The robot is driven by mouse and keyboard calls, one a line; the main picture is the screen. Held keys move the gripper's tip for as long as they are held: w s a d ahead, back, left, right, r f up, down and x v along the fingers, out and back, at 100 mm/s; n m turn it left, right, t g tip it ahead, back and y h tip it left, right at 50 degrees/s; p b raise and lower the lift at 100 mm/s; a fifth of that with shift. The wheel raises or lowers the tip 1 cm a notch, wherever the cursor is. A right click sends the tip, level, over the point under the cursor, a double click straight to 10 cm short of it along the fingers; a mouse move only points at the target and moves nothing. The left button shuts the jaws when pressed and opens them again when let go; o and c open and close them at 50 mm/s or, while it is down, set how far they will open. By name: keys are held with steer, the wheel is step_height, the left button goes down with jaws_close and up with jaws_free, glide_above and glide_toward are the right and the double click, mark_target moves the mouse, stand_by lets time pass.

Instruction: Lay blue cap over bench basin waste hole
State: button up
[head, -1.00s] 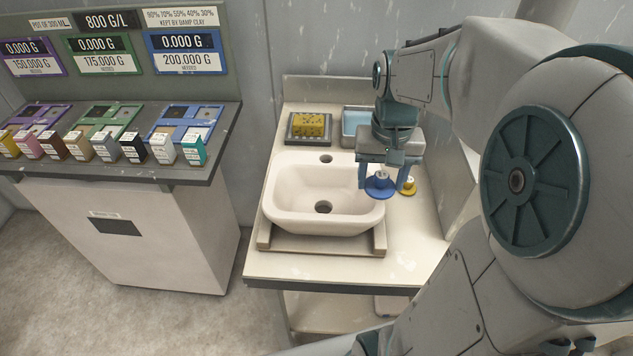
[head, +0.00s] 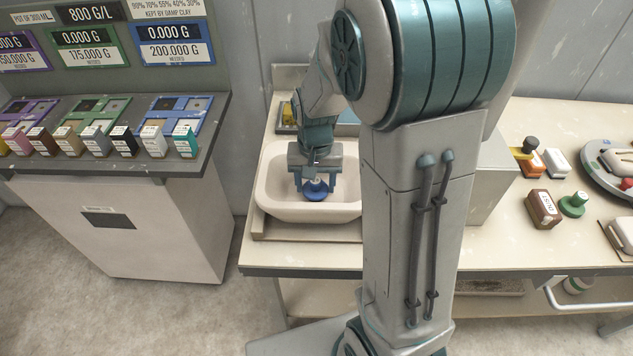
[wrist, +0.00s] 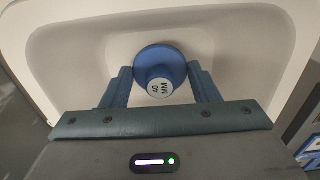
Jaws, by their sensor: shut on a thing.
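The blue cap (head: 315,189) is a round disc with a knob on top, which reads "40 MM" in the wrist view (wrist: 160,68). The waste hole is hidden behind the cap and gripper in both views.
My arm covers the basin's right side and the bench beside it. A yellow block (head: 288,114) stands behind the basin. To the right on the bench are a brown block (head: 543,209), a green knobbed piece (head: 573,204) and a round turntable (head: 597,178). Small labelled boxes line the left console (head: 130,172).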

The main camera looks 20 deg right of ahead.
steer(key=shift+f, duration=0.4)
steer(key=shift+f+b, duration=0.35)
steer(key=shift+f, duration=0.05)
steer(key=o, duration=1)
steer(key=shift+r, duration=0.2)
